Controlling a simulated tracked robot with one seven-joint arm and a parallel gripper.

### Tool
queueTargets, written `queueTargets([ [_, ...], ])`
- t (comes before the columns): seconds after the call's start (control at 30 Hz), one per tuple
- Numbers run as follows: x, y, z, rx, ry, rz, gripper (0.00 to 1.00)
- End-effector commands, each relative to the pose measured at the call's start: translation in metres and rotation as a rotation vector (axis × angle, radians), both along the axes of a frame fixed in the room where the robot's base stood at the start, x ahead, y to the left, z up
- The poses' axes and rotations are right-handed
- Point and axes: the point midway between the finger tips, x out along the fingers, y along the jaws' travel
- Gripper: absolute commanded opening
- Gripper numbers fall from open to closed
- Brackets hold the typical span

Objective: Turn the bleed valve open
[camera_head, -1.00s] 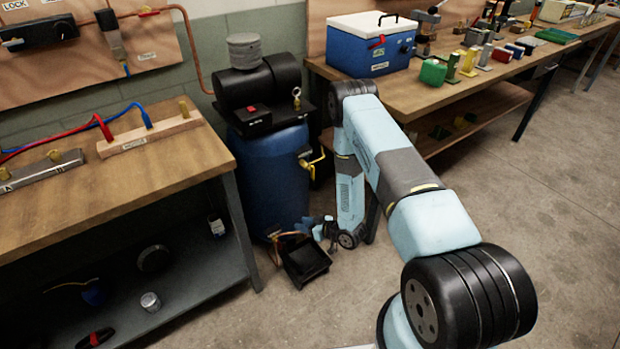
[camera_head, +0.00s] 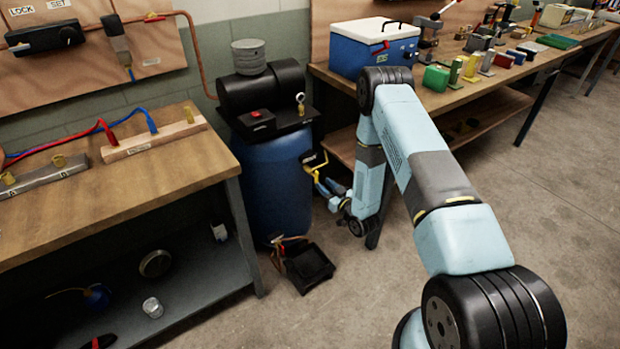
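A blue compressor tank (camera_head: 272,190) stands on the floor between the two benches. A thin copper-coloured tube (camera_head: 277,243) shows low at the tank's foot.
A black tray (camera_head: 309,267) lies on the floor in front of the tank. The left workbench (camera_head: 190,166) and the right workbench (camera_head: 470,103) flank it, with a table leg (camera_head: 377,225) beside my wrist. The floor at the front right is clear.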

Motion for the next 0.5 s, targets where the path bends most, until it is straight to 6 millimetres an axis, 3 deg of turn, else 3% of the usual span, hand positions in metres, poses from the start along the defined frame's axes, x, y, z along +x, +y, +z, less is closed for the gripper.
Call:
queueTargets([
  [0.2, 0.030, 0.020, 0.000, 0.001, -0.001, -0.001, 0.36],
  [0.5, 0.052, 0.032, 0.000, 0.001, 0.001, -0.005, 0.36],
])
